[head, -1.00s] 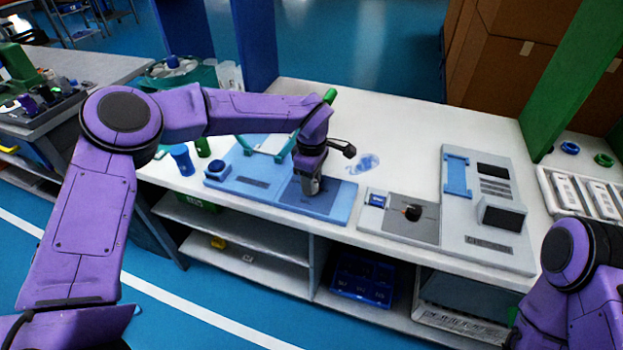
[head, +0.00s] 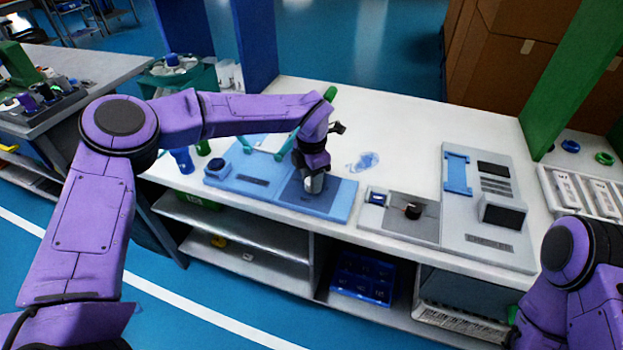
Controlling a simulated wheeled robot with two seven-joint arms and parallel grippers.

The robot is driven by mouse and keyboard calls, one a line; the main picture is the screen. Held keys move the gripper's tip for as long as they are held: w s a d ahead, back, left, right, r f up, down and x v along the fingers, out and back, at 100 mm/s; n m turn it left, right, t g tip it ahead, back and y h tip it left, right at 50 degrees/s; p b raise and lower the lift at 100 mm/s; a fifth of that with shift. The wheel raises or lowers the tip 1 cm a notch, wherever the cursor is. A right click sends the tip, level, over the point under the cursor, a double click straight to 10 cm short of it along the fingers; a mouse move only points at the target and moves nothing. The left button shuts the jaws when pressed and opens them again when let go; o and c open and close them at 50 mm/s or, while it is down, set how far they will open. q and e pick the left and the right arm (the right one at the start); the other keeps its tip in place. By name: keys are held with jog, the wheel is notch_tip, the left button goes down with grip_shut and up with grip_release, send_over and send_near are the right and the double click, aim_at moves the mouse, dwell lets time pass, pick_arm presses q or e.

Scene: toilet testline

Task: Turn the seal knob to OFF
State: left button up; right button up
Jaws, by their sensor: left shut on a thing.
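My left gripper (head: 314,183) points down over the dark square plate at the right part of a blue panel (head: 337,209) on the white bench. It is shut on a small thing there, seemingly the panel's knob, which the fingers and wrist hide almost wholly. I cannot read any OFF mark or the knob's angle. A black knob (head: 413,211) stands uncovered on a grey plate to the right, apart from the gripper. My right gripper is not in view; only part of that arm shows at the lower right.
A blue button (head: 216,167) sits at the panel's left end, with teal handles (head: 265,155) behind. A blue cup (head: 182,160) stands further left. A grey device (head: 490,205) with dark screens stands at right. The bench (head: 400,125) behind is mostly clear.

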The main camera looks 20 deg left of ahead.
pick_arm(q)
jog(key=n+b, duration=0.1)
jog(key=n, duration=0.3)
jog(key=shift+w+n, duration=0.1)
jog(key=shift+n, duration=0.2)
jog(key=n+b, duration=0.1)
jog(key=n, duration=0.2)
jog(key=shift+n+b, duration=0.3)
jog(key=shift+b, duration=0.1)
jog(key=n+b, duration=0.3)
jog(key=n, duration=0.2)
jog(key=shift+r+n+b, duration=0.1)
jog(key=shift+n+b, duration=0.85)
jog(key=shift+n, duration=1.05)
jog(key=o, duration=1)
jog(key=shift+o, duration=0.2)
